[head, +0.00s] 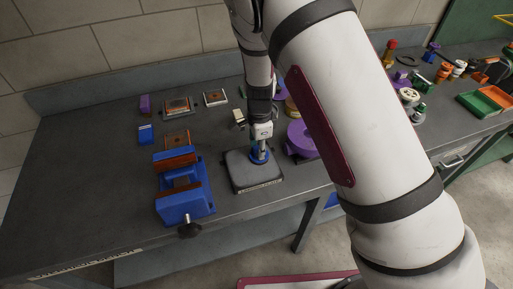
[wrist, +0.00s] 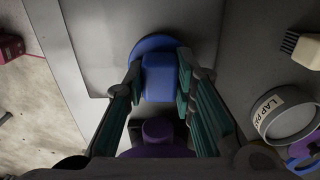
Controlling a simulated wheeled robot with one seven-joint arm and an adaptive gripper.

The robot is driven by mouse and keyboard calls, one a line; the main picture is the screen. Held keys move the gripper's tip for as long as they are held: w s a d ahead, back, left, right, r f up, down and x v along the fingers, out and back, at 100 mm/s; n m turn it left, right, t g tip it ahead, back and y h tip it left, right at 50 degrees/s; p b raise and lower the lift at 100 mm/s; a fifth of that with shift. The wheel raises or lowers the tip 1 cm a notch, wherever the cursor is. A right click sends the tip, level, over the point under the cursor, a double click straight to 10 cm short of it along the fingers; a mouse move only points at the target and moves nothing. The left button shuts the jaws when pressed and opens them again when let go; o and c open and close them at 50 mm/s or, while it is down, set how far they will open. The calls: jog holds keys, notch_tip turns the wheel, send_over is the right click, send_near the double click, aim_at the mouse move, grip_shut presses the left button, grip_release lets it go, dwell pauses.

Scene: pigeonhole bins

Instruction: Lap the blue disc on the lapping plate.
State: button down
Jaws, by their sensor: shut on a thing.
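The lapping plate (head: 252,177) is a grey square block with a labelled front edge, on the bench right of the blue vise. In the wrist view its pale surface (wrist: 90,40) fills the upper left. The blue disc (head: 258,158) is on the plate's upper right part, under my gripper (head: 261,140). In the wrist view the disc (wrist: 150,44) has a round rim and a blue block-like handle. My gripper's fingers (wrist: 160,85) are shut on that handle from both sides. Whether the disc's underside touches the plate is hard to tell.
A blue vise (head: 185,203) stands close left of the plate. A purple round thing (head: 300,138) is to the right, partly behind my arm. A tin labelled LAP (wrist: 285,113) and a brush (wrist: 300,45) lie right in the wrist view.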

jog(key=shift+s+d+p, duration=0.3)
jog(key=shift+s+d, duration=0.3)
jog(key=shift+s, duration=0.1)
jog(key=shift+s+a+p, duration=0.15)
jog(key=shift+s+p, duration=0.2)
jog(key=shift+s, duration=0.25)
jog(key=shift+s+a+p, duration=0.15)
jog(key=shift+s+p, duration=0.15)
jog(key=shift+s, duration=0.3)
jog(key=shift+w+a+b, duration=0.3)
jog(key=shift+w+a, duration=0.2)
jog(key=shift+a, duration=0.5)
jog(key=shift+w+a+b, duration=0.35)
jog(key=shift+w+a, duration=0.15)
jog(key=shift+a, duration=0.5)
jog(key=shift+w+a+b, duration=0.3)
jog(key=shift+w+a, duration=0.2)
jog(key=shift+a, duration=0.5)
jog(key=shift+s+a+p, duration=0.25)
jog(key=shift+s+p, duration=0.45)
jog(key=shift+s, duration=0.6)
jog(key=shift+s+d+f+p, duration=0.2)
jog(key=shift+s+d+p, duration=0.45)
jog(key=shift+s+d, duration=0.3)
jog(key=shift+w+d+b, duration=0.3)
jog(key=shift+w+d, duration=0.2)
jog(key=shift+w, duration=0.2)
jog(key=shift+w+d+b, duration=0.25)
jog(key=shift+w+d, duration=0.25)
jog(key=shift+w, duration=0.15)
